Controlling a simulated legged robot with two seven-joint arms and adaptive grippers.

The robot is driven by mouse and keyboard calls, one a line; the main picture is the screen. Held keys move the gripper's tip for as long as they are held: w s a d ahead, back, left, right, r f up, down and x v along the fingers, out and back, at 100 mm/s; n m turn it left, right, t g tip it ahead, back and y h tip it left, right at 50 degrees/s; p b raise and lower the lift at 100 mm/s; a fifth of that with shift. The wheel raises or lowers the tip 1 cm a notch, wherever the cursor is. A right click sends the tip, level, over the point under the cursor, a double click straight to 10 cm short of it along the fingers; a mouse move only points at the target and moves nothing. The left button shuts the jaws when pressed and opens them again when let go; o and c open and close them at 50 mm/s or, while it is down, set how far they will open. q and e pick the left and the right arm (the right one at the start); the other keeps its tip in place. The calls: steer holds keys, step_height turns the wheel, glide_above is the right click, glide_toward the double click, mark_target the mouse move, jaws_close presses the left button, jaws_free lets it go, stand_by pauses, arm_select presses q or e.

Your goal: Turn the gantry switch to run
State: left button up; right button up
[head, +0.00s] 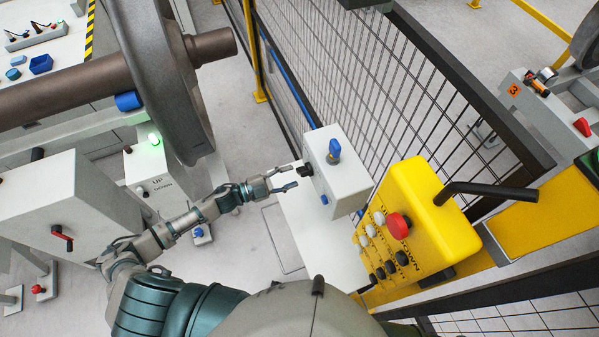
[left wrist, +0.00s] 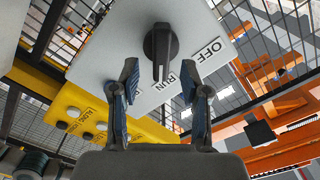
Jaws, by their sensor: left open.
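The gantry switch is a black rotary knob (left wrist: 160,48) with a pale line, on the face of a grey box. In the head view the knob (head: 306,170) is on the left side of the grey box (head: 345,178). The pale line points down in that view; the exact setting is unclear. My left gripper (head: 286,179) is open, its fingers (left wrist: 164,97) apart and short of the knob, with nothing between them. My right gripper is out of view.
A blue knob (head: 334,150) stands on top of the grey box. A yellow control box (head: 420,205) with a red button (head: 398,226) and a black lever (head: 485,191) is to the right. Mesh fencing (head: 400,90) is behind. A large wheel (head: 165,85) is at upper left.

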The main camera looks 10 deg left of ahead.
arm_select(q)
steer(key=v, duration=0.7)
steer(key=shift+a, duration=0.2)
steer(key=shift+f, duration=0.1)
